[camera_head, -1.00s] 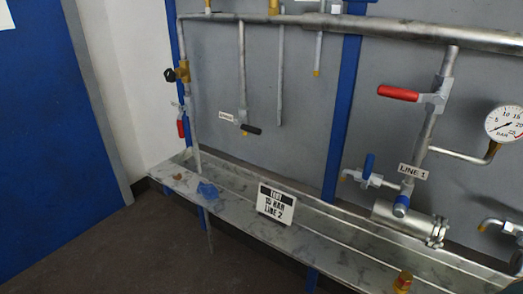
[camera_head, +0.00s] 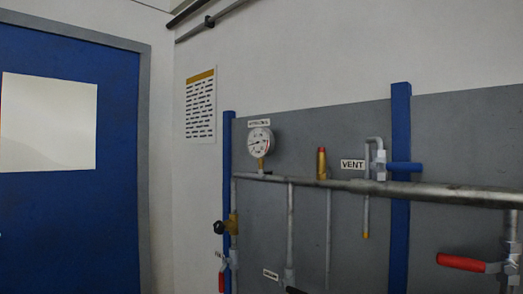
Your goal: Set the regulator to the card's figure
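A brass regulator-like fitting with a dark knob (camera_head: 222,227) sits on the vertical pipe at the left end of the panel, low in the head view. A round white gauge (camera_head: 260,141) stands on the main pipe up and to the right of it, under a small label too small to read surely. Its fine scale cannot be read here. The card with the figure is out of view. Neither of my grippers shows.
A horizontal pipe (camera_head: 440,193) crosses the grey panel (camera_head: 460,130). It carries a brass and red fitting (camera_head: 322,163) and a blue-handled valve (camera_head: 404,167) beside a VENT label (camera_head: 352,164). A red lever (camera_head: 461,263) is at lower right. A notice (camera_head: 200,106) and blue door (camera_head: 60,220) are left.

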